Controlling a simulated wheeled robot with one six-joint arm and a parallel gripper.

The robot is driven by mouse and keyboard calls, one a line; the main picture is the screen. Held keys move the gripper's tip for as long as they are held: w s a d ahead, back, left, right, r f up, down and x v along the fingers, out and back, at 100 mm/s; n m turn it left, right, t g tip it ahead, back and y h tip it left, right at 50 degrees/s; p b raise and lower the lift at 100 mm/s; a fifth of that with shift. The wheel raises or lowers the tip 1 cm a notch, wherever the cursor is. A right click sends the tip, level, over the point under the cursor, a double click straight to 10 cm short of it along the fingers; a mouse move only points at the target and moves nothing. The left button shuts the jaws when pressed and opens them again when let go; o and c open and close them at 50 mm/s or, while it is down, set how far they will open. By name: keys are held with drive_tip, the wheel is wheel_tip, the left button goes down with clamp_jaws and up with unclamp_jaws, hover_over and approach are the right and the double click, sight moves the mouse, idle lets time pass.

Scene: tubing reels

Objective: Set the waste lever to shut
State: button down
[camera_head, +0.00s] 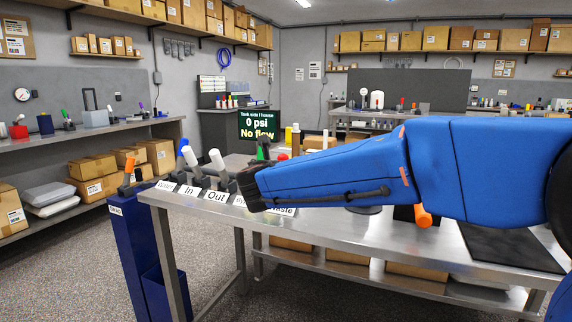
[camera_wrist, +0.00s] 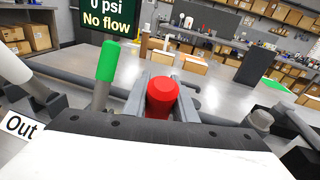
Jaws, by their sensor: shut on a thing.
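The red-capped lever (camera_wrist: 163,97) stands between the two fingers of my gripper (camera_wrist: 163,103) in the wrist view, and the fingers are shut on it. Its red top (camera_head: 282,156) shows just above my arm in the head view. The Waste label (camera_head: 284,212) is partly hidden under my arm, and the lever's base is hidden too. The red lever is right of the green-handled lever (camera_wrist: 106,62), as Waste is at the right end of the label row. A screen (camera_head: 259,127) reads 0 psi, No flow.
White-handled levers (camera_head: 217,160) and a blue-handled one (camera_head: 183,146) stand left along the bench edge, by the In and Out labels. The green lever stands close beside my gripper. A blue bin (camera_head: 133,240) is below the bench's left end.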

drive_tip(key=w+d+f+m+g+y, duration=0.1)
drive_tip(key=w+d+f+g+y, duration=0.1)
drive_tip(key=w+g, duration=0.4)
drive_tip(key=shift+w+d+f+g, duration=0.25)
drive_tip(key=shift+f+g, duration=0.2)
drive_tip(key=shift+g, duration=0.85)
drive_tip(key=c, duration=1.5)
unclamp_jaws()
drive_tip(key=shift+w+f, duration=0.1)
drive_tip(key=shift+o, duration=0.2)
drive_tip(key=d+v, duration=0.1)
drive_tip(key=v, duration=1.6)
drive_tip(key=shift+a+r, duration=0.25)
